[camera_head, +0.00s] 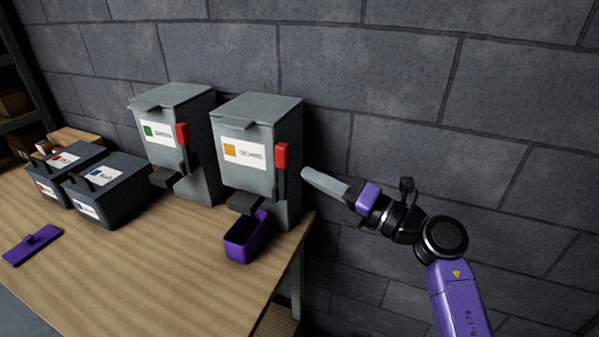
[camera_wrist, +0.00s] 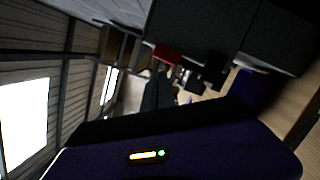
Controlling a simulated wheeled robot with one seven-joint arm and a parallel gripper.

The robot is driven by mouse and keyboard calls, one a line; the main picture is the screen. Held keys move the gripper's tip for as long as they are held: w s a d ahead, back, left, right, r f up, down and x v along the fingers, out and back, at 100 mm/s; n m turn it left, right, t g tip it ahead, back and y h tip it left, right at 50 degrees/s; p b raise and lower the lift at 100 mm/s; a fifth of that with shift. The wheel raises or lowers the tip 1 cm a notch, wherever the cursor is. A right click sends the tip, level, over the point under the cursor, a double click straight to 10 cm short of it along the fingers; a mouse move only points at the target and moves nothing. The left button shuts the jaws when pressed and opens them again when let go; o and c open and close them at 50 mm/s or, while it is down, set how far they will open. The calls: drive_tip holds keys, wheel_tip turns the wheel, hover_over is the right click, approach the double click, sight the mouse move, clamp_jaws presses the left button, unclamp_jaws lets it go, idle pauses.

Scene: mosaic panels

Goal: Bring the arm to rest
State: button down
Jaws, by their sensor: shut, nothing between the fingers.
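My gripper (camera_head: 310,176) is shut and empty, its pale grey fingers together and pointing left. It is in the air off the table's right end, just right of the right-hand dispenser (camera_head: 245,131) and its red-topped lever (camera_head: 281,155). A gap shows between fingertips and lever. My purple and black arm reaches up from the lower right. In the wrist view, my purple gripper housing fills the bottom, and a red lever top (camera_wrist: 167,55) shows beyond it.
An open purple bin (camera_head: 240,246) stands under the right dispenser's spout. A second dispenser (camera_head: 165,120), two dark boxes (camera_head: 98,205) and a purple lid (camera_head: 32,246) are further left on the wooden table (camera_head: 150,285). A block wall (camera_head: 420,90) stands behind.

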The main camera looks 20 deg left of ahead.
drive_tip(key=shift+s+d+f, duration=0.1)
drive_tip(key=shift+s+d, duration=0.15)
drive_tip(key=shift+d, duration=0.2)
drive_tip(key=s+d+r+m+t+y, duration=0.25)
drive_tip(key=d+r+m+t, duration=0.2)
drive_tip(key=r, duration=0.35)
drive_tip(key=s+d+f+m+t+h, duration=0.3)
drive_tip(key=s+d+m+t+h, duration=0.15)
drive_tip(key=d+m+t, duration=0.6)
drive_tip(key=s+d+f+m+h, duration=0.5)
drive_tip(key=s+f+m, duration=0.1)
drive_tip(key=s+m, duration=0.2)
drive_tip(key=s+d+f+m+g+h, duration=0.1)
drive_tip(key=s+d+f+m+h, duration=0.5)
drive_tip(key=s, duration=0.3)
drive_tip(key=s+d+f+m+h, duration=0.4)
drive_tip(key=s+f+m+h, duration=0.15)
drive_tip(key=s+m, duration=0.3)
drive_tip(key=s+d+f+g, duration=0.1)
drive_tip(key=s+f+g, duration=0.1)
drive_tip(key=s, duration=0.4)
drive_tip(key=s+d+f+m+g, duration=0.1)
drive_tip(key=s+f+g, duration=0.1)
drive_tip(key=s, duration=0.5)
drive_tip(key=shift+d+g, duration=0.15)
drive_tip(key=shift+g, duration=0.15)
